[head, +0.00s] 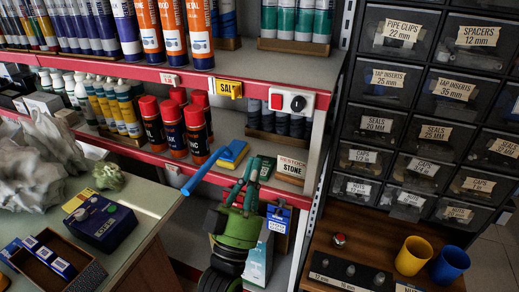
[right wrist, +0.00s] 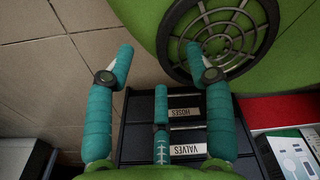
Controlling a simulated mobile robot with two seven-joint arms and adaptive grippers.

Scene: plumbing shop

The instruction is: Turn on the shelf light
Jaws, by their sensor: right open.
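A white switch plate (head: 291,101) sits on the red front edge of the upper shelf (head: 240,75). My left gripper (head: 250,178) is below and left of the plate, in front of the lower shelf and apart from the plate. Its fingers overlap a green box behind them, so its opening is unclear. My right gripper (right wrist: 159,75) shows in the right wrist view, open and empty, with its fingers spread.
A blue-handled brush (head: 215,166) juts past the lower shelf edge beside my left gripper. Red-capped cans (head: 172,128) and a restock card (head: 291,168) stand nearby. Labelled drawers (head: 385,120) fill the right. Yellow (head: 412,255) and blue (head: 450,264) cups stand lower right. The right wrist view shows drawers (right wrist: 185,128).

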